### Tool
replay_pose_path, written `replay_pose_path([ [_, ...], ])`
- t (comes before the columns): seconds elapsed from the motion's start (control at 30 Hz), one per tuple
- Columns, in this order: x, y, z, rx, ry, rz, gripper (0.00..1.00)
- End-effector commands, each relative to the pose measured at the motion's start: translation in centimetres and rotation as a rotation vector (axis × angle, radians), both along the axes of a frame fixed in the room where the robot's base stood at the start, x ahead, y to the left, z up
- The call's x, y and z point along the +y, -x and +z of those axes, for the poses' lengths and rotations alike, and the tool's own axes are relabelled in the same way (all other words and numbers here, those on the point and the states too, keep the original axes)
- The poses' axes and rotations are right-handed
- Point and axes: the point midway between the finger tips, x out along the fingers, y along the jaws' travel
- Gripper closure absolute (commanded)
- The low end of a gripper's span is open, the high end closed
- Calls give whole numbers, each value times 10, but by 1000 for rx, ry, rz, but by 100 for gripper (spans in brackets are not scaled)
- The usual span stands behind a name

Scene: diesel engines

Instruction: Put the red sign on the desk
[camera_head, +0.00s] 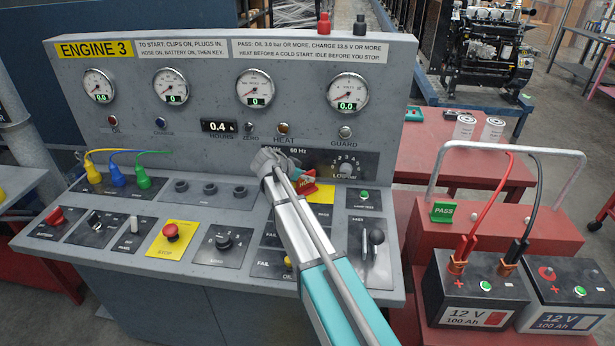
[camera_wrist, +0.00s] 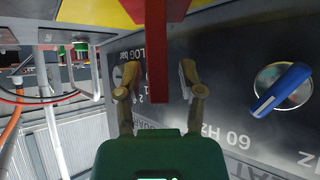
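The red sign (camera_head: 306,184) is at the right part of the engine desk (camera_head: 215,200), just above a yellow patch on it. My gripper partly covers the sign in the head view. In the wrist view the red sign (camera_wrist: 157,60) shows edge-on as a red upright strip between my fingertips. My gripper (camera_wrist: 157,82) is open around it, with a gap visible on both sides. In the head view my gripper (camera_head: 281,163) reaches over the desk from the front right. Whether the sign touches the desk is hard to tell.
The desk's back panel has several gauges, and a blue-handled knob (camera_wrist: 282,90) shows beside my gripper in the wrist view. A lever (camera_head: 376,240) and red stop button (camera_head: 171,231) stand up from the desk. Batteries (camera_head: 476,290) and a green PASS sign (camera_head: 443,212) are at right.

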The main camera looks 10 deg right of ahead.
Motion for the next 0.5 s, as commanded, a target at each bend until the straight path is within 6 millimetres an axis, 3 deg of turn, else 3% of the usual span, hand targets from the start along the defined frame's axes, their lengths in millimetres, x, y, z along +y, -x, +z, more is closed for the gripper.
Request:
replay_pose_path([
  [0.5,5,2,9,0,0,1,50],
])
